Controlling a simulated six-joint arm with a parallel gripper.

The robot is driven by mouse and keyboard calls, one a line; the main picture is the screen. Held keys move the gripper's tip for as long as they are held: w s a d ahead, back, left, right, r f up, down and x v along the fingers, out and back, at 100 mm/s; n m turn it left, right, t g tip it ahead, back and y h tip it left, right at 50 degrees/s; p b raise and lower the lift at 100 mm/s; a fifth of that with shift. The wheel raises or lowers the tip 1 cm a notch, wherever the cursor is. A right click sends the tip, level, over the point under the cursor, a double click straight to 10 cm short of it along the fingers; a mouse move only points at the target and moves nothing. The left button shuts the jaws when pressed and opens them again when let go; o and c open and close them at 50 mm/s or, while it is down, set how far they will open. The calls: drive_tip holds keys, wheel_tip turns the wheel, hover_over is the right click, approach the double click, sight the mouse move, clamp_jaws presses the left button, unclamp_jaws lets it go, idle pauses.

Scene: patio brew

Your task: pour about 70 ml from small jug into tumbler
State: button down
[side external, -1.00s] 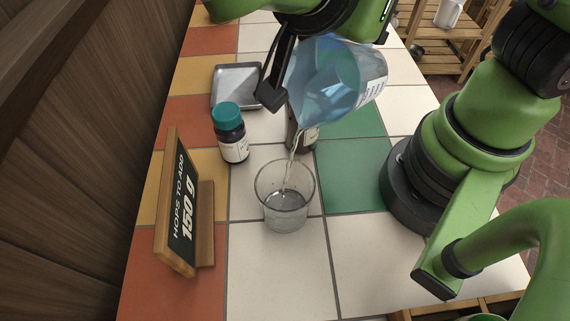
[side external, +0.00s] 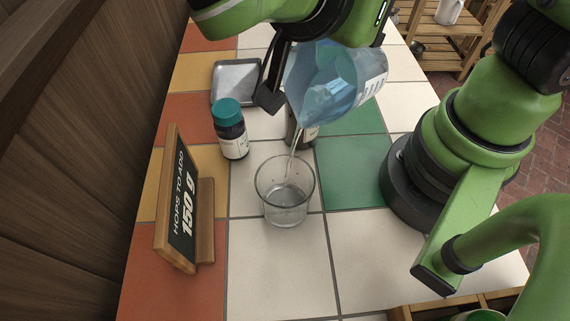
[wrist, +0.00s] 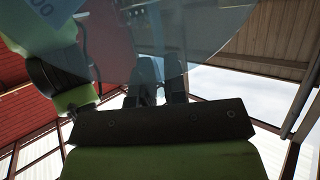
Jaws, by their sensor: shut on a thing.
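The small jug (side external: 335,88) is clear, bluish and tilted, its lip pointing down and left above the tumbler. A thin stream of liquid runs from its lip into the tumbler. The glass tumbler (side external: 285,196) stands upright on the tiles with a shallow layer of liquid in it. My gripper (side external: 272,92) is shut on the jug; one dark finger shows at the jug's left side and the other is mostly hidden. In the wrist view the jug (wrist: 215,30) fills the top, close to the fingers (wrist: 157,90).
A teal-capped bottle (side external: 230,130) stands left of the stream. A metal tray (side external: 221,82) lies at the back. Tiles in front are clear.

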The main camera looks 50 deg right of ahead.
drive_tip(key=shift+a+h, duration=0.3)
idle(0.6)
drive_tip(key=d+y, duration=0.2)
drive_tip(key=shift+d+r+y, duration=0.15)
drive_tip(key=shift+d+y, duration=0.2)
drive_tip(key=shift+y, duration=0.05)
drive_tip(key=shift+d+f+y, duration=0.25)
drive_tip(key=shift+d+y, duration=0.85)
drive_tip(key=shift+y, duration=0.4)
idle(0.6)
drive_tip(key=d+f+y, duration=0.4)
drive_tip(key=d+y, duration=0.4)
drive_tip(key=shift+f, duration=0.25)
idle(0.5)
